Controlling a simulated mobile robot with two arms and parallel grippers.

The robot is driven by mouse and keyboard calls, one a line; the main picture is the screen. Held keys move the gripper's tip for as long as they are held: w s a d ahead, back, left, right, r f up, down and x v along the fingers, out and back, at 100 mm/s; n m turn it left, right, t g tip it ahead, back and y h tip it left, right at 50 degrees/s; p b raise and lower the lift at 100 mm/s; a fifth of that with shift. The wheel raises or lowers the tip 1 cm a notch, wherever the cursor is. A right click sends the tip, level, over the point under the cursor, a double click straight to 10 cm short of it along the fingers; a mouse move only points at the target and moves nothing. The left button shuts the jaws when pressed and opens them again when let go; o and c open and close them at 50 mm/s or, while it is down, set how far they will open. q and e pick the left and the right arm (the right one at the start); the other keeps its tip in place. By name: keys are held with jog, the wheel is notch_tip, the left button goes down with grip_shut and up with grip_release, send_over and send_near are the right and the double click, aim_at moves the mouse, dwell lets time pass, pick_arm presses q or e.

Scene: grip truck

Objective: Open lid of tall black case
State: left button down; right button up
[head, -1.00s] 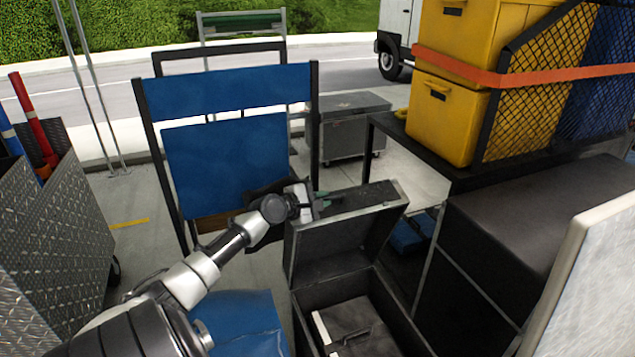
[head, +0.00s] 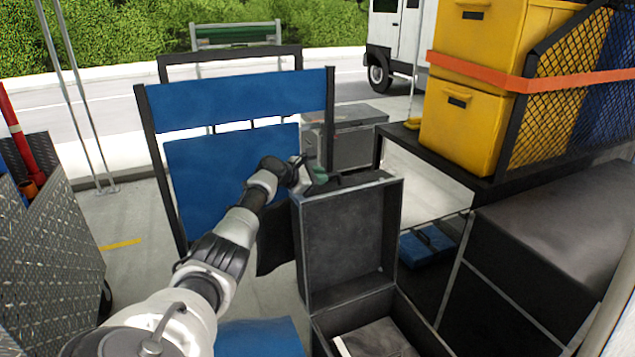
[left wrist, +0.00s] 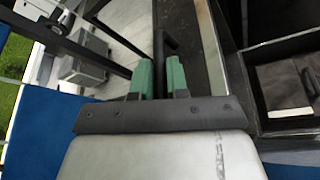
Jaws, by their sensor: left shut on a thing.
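The tall black case stands in front of me, with its box (head: 418,322) at the bottom of the head view. Its lid (head: 348,240) is raised and stands nearly upright, its inner side facing me. My left gripper (head: 316,179) is at the lid's top left edge. In the left wrist view its green fingers (left wrist: 160,80) are shut on a thin black bar-shaped handle (left wrist: 161,50) by the lid. The open case interior (left wrist: 283,78) shows at the right there. My right gripper is not in view.
A diamond-plate box (head: 48,245) is at the left.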

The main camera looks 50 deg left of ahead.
pick_arm(q)
jog(key=shift+w+a+f, duration=0.15)
jog(key=shift+a+f, duration=0.25)
jog(key=shift+a, duration=0.05)
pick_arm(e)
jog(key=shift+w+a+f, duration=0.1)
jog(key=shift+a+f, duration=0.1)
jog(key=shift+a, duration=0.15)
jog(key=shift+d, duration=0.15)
pick_arm(q)
jog(key=c, duration=1.1)
grip_release()
jog(key=shift+r, duration=0.15)
jog(key=shift+s+a+r, duration=0.1)
jog(key=shift+s+a, duration=0.05)
jog(key=shift+s, duration=0.3)
jog(key=shift+b+v, duration=0.85)
jog(key=shift+v, duration=4)
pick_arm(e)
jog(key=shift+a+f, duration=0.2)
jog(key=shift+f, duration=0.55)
